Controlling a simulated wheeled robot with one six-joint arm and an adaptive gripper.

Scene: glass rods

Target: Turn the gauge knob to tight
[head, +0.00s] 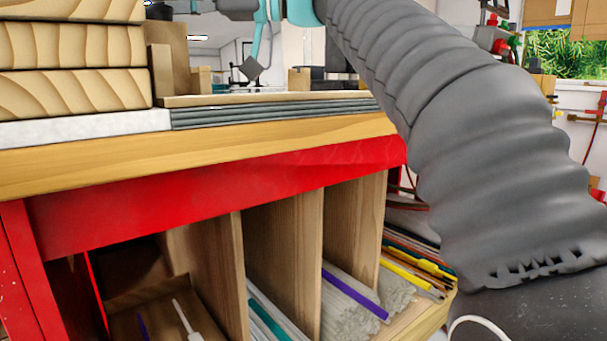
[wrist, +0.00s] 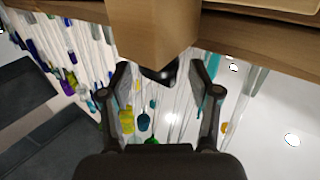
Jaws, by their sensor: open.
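My gripper (wrist: 160,90) is open in the wrist view, with one dark finger at each side and nothing held between them. A small dark rounded piece (wrist: 159,76) shows between and beyond the fingertips, at the end of a wooden block (wrist: 150,28). It may be the gauge knob, but its marking and turn position cannot be made out. I cannot tell whether the fingers touch it. No knob can be made out clearly in the head view.
In the head view, a wooden bench top (head: 200,150) with a red apron (head: 220,185) stands above wooden dividers (head: 285,260) and coloured rods (head: 355,295). Stacked timber (head: 70,80) stands at left. Hanging coloured glass pieces (wrist: 127,118) show in the wrist view.

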